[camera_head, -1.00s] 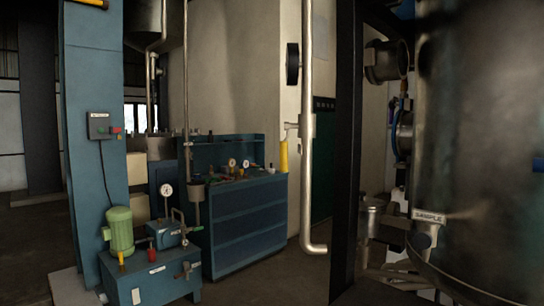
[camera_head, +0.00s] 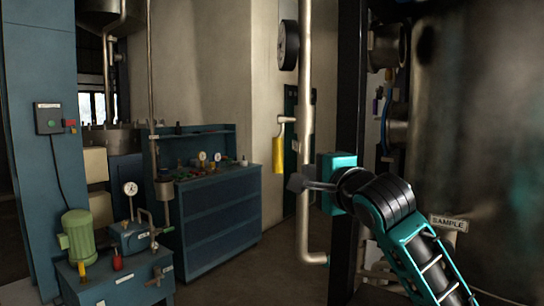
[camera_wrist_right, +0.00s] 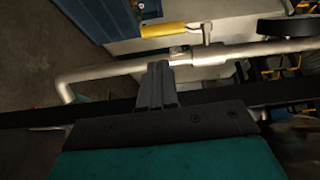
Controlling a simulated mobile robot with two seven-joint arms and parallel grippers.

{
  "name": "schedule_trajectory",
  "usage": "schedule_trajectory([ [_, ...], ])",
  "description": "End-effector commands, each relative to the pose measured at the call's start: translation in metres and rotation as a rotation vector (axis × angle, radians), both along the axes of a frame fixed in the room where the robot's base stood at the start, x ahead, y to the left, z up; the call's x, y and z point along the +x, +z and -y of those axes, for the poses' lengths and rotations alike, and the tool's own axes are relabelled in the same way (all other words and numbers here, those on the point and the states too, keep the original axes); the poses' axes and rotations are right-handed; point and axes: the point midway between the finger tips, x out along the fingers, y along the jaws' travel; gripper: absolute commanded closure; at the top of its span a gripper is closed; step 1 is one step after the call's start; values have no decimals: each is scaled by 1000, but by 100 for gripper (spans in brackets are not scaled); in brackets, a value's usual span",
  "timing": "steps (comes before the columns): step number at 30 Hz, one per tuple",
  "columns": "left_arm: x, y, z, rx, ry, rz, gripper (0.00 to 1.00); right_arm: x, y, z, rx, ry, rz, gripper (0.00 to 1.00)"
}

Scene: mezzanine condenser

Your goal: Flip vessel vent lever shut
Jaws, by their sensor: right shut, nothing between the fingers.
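A lever with a yellow grip (camera_head: 278,155) hangs down from a short fitting on the left side of the upright metal pipe (camera_head: 305,130). No label on it can be read. In the right wrist view the yellow grip (camera_wrist_right: 163,30) lies across the upper middle, beside the pipe (camera_wrist_right: 215,55). My right gripper (camera_head: 296,183) is shut and empty, in front of the pipe and slightly below and right of the grip in the head view. In the right wrist view its closed fingers (camera_wrist_right: 157,75) appear apart from the grip. My left gripper is not in view.
A dark post (camera_head: 347,100) stands just right of the pipe. A large metal vessel (camera_head: 475,140) with a SAMPLE tag (camera_head: 448,224) fills the right. A blue cabinet (camera_head: 215,210) and a pump unit with a green motor (camera_head: 78,236) stand left. Open floor lies between.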

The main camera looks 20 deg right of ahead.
Motion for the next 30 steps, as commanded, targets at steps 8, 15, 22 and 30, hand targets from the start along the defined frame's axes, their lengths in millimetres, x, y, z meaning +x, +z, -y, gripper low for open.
schedule_trajectory([
  [8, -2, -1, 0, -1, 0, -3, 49, -1, 6, 1, 19, -2, 4, 100],
  [15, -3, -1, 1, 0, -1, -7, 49, 4, 6, 0, 18, -2, 4, 100],
  [22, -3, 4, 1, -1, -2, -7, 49, 33, 8, -1, 18, -3, 4, 100],
  [30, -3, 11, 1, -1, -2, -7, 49, 76, 8, -5, 17, -4, 4, 100],
])
